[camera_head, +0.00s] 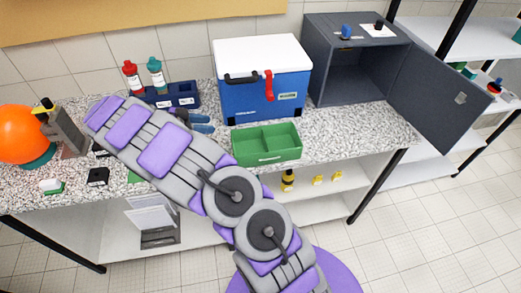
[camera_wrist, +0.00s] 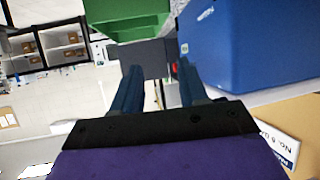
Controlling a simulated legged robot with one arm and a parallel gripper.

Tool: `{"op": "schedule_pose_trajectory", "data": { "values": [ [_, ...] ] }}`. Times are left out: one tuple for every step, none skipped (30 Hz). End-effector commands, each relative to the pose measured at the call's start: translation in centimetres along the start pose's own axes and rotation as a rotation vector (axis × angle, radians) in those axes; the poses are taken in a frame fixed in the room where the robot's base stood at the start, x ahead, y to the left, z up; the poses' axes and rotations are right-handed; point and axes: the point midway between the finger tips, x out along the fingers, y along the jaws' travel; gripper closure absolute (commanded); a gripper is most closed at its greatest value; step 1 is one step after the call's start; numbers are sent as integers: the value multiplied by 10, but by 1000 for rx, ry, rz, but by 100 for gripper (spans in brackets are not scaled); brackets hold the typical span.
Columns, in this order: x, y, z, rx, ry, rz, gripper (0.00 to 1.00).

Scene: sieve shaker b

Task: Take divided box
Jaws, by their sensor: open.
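The divided box (camera_head: 266,144) is green, open at the top and split by an inner wall. It sits on the speckled counter in front of the blue cooler. In the wrist view the green box (camera_wrist: 128,22) is at the top, beyond the left finger. My gripper (camera_head: 208,122) is open and empty, to the left of the box and apart from it. Its two blue fingers (camera_wrist: 158,68) show spread in the wrist view, with nothing between them. My arm hides part of the counter to the left of the box.
The blue cooler (camera_head: 262,90) with a white lid stands just behind the box, and is close on the right in the wrist view (camera_wrist: 250,45). A grey cabinet (camera_head: 318,60) stands open at right. A dark bottle rack (camera_head: 180,95) is behind my gripper.

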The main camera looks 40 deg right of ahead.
Motion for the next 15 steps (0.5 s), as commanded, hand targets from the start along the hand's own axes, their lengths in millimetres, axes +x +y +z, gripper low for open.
{"op": "schedule_pose_trajectory", "data": {
  "values": [
    [7,-2,0,9,-1,3,57],
    [11,-3,0,13,-1,3,57],
    [16,-3,0,15,-1,3,57],
    [21,-3,0,16,0,4,57],
    [26,-3,0,16,1,4,57],
    [32,-2,1,14,1,5,57],
    [37,-2,2,14,2,5,57],
    [42,-1,2,15,4,5,57],
    [47,0,3,15,6,5,57],
    [51,1,3,15,8,4,57],
    [56,1,4,16,9,4,57],
    [62,1,4,18,11,4,57],
    [66,2,4,18,13,3,57],
    [70,2,5,18,14,2,57],
    [77,2,5,18,14,1,57]
  ]
}}
